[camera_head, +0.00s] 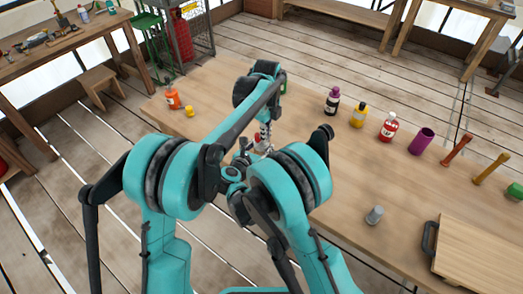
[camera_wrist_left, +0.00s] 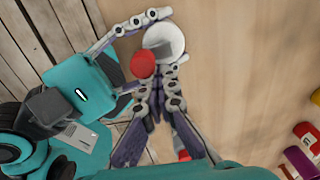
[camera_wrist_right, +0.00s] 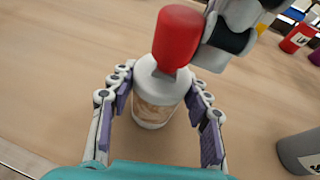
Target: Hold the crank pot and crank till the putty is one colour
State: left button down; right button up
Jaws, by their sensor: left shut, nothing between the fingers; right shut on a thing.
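The crank pot stands upright on the table, white on top with a clear wall (camera_wrist_right: 155,108). Tan putty shows through the wall; I cannot tell if its colour is even. A red crank knob (camera_wrist_right: 177,36) rises above the lid and also shows in the left wrist view (camera_wrist_left: 143,64). My right gripper (camera_wrist_right: 158,88) is shut around the pot, one finger on each side. My left gripper (camera_wrist_left: 158,88) is shut and empty, its tips right beside the red knob; I cannot tell if they touch. In the head view my arms hide most of the pot (camera_head: 263,147).
A grey cylinder (camera_head: 374,215) and a wooden board (camera_head: 485,262) lie to the right. An orange bottle (camera_head: 172,98) stands at the left.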

pick_arm(q)
jog(key=shift+s+a, duration=0.2)
jog(key=shift+a, duration=0.45)
dwell(0.4)
jog(key=shift+a, duration=0.35)
dwell(0.4)
jog(key=shift+s+d, duration=0.15)
jog(key=shift+d, duration=0.15)
notch_tip(320, 180, up, 7)
dwell(0.9)
dwell(0.4)
pick_arm(e)
jog(key=o, duration=1.3)
jog(key=shift+o, duration=0.2)
